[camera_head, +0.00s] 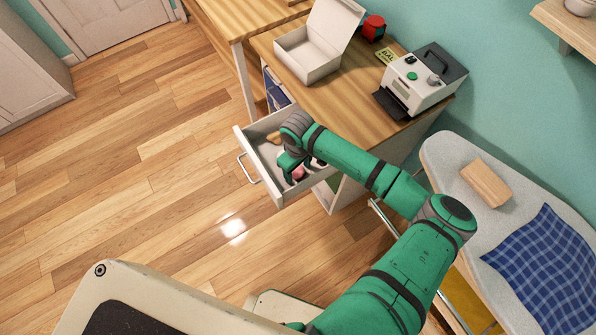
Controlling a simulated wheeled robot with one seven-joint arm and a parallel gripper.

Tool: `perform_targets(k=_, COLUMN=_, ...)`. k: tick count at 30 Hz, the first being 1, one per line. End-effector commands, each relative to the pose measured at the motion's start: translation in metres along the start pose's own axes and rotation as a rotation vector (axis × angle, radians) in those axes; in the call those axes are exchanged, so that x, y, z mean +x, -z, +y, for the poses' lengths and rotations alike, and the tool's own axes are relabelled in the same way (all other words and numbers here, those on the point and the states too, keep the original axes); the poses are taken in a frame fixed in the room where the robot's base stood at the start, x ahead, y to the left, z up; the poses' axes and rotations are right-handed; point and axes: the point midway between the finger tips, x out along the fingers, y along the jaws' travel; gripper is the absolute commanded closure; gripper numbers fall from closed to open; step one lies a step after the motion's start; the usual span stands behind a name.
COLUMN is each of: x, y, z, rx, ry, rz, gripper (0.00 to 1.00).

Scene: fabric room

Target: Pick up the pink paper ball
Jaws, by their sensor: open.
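A small pink thing, apparently the paper ball (298,173), lies inside an open white drawer (243,153) under the wooden desk. My gripper (291,174) reaches down into the drawer from above, right at the pink ball. My green arm comes in from the right and partly covers the drawer's inside. The fingers are small and partly hidden by my wrist; they are open. I cannot tell whether they touch the ball.
A tan item (274,137) lies farther back in the drawer. On the desk (345,98) stand an open white box (306,59), a red object (373,27) and a white machine (420,83). An ironing board (450,160) stands at right. The floor left is clear.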

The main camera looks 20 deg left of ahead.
Motion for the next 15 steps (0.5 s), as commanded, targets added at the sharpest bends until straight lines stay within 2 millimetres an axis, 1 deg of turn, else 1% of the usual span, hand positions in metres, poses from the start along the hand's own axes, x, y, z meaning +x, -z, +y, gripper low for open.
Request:
perform_targets(k=6, x=0.0007, y=0.0, z=0.0001, rx=0.0, ry=0.0, rz=0.0, gripper=0.41)
perform_targets(k=11, x=0.0006, y=0.0, z=0.0, rx=0.0, ry=0.0, rz=0.0, gripper=0.79)
perform_targets(k=12, x=0.0005, y=0.0, z=0.0, rx=0.0, ry=0.0, rz=0.0, gripper=0.83)
perform_targets(k=15, x=0.0005, y=-0.0001, z=0.0, rx=0.0, ry=0.0, rz=0.0, gripper=0.85)
